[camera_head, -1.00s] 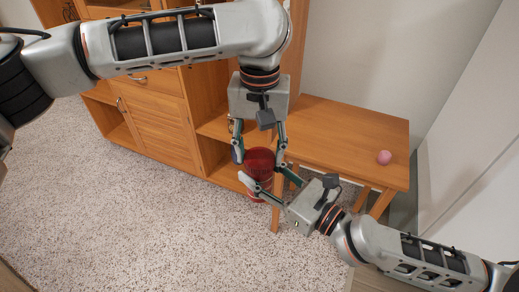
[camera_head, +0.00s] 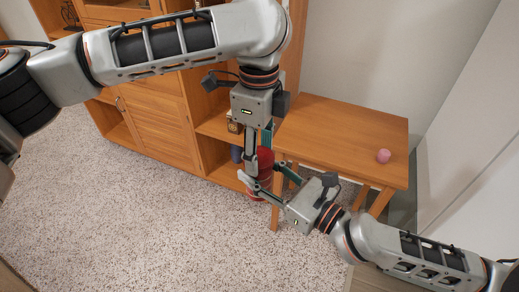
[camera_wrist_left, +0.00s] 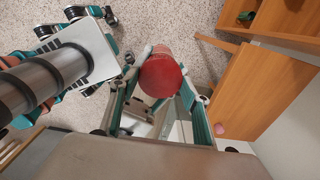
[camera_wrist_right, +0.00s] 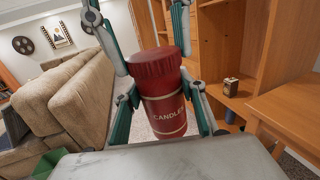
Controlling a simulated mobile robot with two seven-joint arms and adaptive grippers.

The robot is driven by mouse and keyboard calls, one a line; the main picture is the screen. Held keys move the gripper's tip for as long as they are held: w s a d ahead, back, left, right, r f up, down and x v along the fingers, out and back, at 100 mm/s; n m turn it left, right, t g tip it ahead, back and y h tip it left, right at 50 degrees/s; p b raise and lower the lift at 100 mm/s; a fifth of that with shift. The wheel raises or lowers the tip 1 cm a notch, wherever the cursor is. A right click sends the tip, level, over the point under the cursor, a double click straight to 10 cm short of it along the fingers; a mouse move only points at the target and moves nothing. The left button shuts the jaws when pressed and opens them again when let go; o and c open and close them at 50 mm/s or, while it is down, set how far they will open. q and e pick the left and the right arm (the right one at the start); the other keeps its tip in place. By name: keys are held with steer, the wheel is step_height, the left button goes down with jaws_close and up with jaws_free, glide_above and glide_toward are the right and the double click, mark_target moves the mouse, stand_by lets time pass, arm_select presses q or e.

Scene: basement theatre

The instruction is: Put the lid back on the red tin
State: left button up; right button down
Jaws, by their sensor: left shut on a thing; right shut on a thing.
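The red tin (camera_wrist_right: 166,117), a cylinder with gold bands and the word "CANDLES", stands upright off the floor between the fingers of my right gripper (camera_head: 262,185). A red ridged lid (camera_wrist_right: 155,63) covers the tin's top, touching it; I cannot tell whether it is fully seated. My left gripper (camera_head: 258,145) points down from above, its fingers shut on the lid's sides. The lid's round top (camera_wrist_left: 161,76) shows between those fingers in the left wrist view. In the head view my left gripper hides part of the lid and tin.
A wooden side table (camera_head: 340,130) with a pink ball (camera_head: 384,156) stands just right of the grippers. A wooden cabinet (camera_head: 160,130) is behind and left; a small box (camera_wrist_right: 231,87) sits on its shelf. Speckled floor (camera_head: 110,220) is clear at front left.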

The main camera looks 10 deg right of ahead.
arm_select(q)
steer(key=m, duration=1.2)
steer(key=shift+a+m, duration=0.1)
steer(key=shift+m, duration=0.3)
steer(key=o, duration=0.9)
step_height(320, 180, up, 12)
